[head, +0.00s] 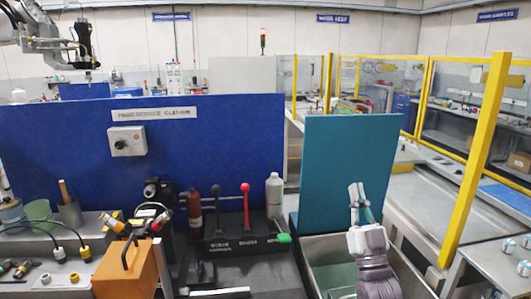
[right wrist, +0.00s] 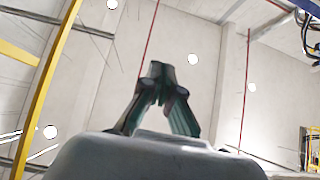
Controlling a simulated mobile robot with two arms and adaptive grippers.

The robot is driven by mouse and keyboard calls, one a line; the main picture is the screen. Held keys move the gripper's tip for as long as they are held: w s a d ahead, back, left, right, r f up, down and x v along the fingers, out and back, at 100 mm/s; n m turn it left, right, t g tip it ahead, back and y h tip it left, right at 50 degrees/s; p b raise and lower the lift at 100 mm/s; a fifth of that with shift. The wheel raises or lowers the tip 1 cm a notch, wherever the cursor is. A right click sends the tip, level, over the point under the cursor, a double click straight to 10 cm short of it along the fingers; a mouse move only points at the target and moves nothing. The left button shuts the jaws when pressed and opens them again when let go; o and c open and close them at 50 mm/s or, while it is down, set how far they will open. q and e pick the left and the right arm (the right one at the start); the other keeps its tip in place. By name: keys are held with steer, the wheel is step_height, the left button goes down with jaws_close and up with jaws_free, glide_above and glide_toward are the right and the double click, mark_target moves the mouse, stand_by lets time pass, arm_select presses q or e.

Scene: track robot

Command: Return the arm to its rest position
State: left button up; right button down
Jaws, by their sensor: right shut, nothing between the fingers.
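My right gripper (head: 357,188) is in the lower right of the head view, pointing up in front of a teal panel (head: 345,145). Its fingers are shut with nothing between them. In the right wrist view the gripper (right wrist: 162,70) points up towards the pale wall and ceiling, and its fingertips meet. It appears clear of other objects. My left gripper is not in view.
A grey bin (head: 313,242) lies below and around the right arm in the picture. A yellow post (head: 477,160) stands to its right. On the left are a blue panel (head: 220,135), an orange block (head: 125,270), a red-knobbed lever (head: 245,205) and a grey bottle (head: 273,195).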

steer(key=s+f+g, duration=0.3)
steer(key=f+g, duration=0.1)
steer(key=f, duration=0.5)
steer(key=s+a+f+g+h, duration=0.1)
steer(key=s+f+g, duration=0.3)
steer(key=f, duration=0.5)
steer(key=s+a+f+g, duration=0.1)
steer(key=s+f+g, duration=0.3)
steer(key=f, duration=0.5)
steer(key=shift+s+a+f+n+g+h, duration=0.2)
steer(key=shift+f+n+g+h, duration=0.1)
steer(key=shift+g, duration=0.3)
steer(key=s+d+f+g+h, duration=0.1)
steer(key=s+f+g, duration=0.4)
steer(key=s, duration=0.8)
steer(key=s+d+f+g+h, duration=0.15)
steer(key=s+f+g, duration=0.3)
steer(key=s, duration=0.75)
step_height(320, 180, down, 28)
steer(key=s+g, duration=0.2)
steer(key=s, duration=0.1)
steer(key=s+d+f+g, duration=0.1)
steer(key=s+d+f, duration=0.2)
steer(key=s+f, duration=1.1)
steer(key=shift+s, duration=0.8)
